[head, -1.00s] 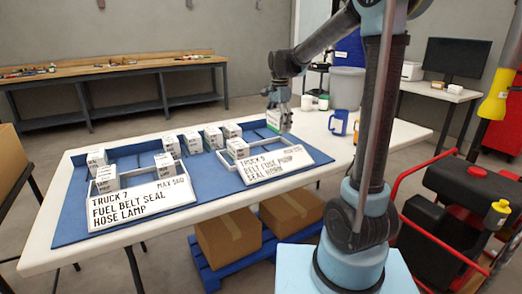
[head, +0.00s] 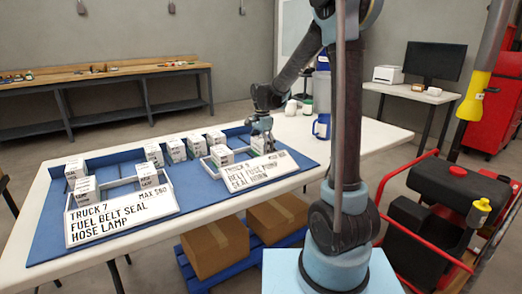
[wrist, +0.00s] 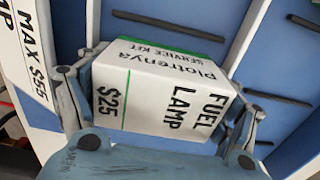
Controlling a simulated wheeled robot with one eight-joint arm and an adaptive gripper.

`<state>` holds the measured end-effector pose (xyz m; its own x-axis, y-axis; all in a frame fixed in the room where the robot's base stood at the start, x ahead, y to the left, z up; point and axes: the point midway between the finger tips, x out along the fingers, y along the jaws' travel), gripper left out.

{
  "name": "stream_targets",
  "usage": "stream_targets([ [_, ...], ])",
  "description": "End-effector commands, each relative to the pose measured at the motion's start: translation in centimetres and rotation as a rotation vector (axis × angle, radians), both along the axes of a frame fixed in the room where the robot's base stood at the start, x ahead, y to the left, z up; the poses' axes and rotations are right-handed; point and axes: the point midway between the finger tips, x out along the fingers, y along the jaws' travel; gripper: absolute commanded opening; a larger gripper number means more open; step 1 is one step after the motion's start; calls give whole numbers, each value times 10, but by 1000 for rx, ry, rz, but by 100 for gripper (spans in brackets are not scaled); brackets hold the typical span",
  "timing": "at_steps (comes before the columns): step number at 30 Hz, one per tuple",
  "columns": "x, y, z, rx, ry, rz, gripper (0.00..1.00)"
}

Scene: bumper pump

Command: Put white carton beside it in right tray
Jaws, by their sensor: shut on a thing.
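My gripper (head: 262,132) is shut on a white carton (wrist: 165,88), which reads "FUEL LAMP $25" and has a green stripe. The fingers hold opposite sides of it in the wrist view. In the head view my gripper is low over the right end of the right tray (head: 250,172), behind its lettered front sign. The held carton is largely hidden there, and I cannot tell whether it touches the tray floor. Another white carton (head: 222,155) stands at the left end of the right tray, apart from my gripper.
The left tray (head: 120,213), with "TRUCK 7" on its sign, holds several cartons. More white cartons (head: 176,150) stand on the blue mat behind the trays.

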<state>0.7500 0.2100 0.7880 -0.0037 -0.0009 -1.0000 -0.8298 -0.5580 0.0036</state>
Motion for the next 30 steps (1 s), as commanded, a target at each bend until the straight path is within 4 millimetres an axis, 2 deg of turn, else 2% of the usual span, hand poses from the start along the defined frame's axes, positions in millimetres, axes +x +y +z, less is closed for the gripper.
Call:
stream_targets([
  [11, 0, 0, -3, 0, 0, 0, 50],
  [12, 0, 0, -3, 0, 0, 0, 92],
  [13, 0, 0, -3, 0, 0, 0, 99],
  [26, 0, 1, -2, 0, 0, 1, 100],
  [30, 0, 1, 4, 0, 0, 1, 100],
])
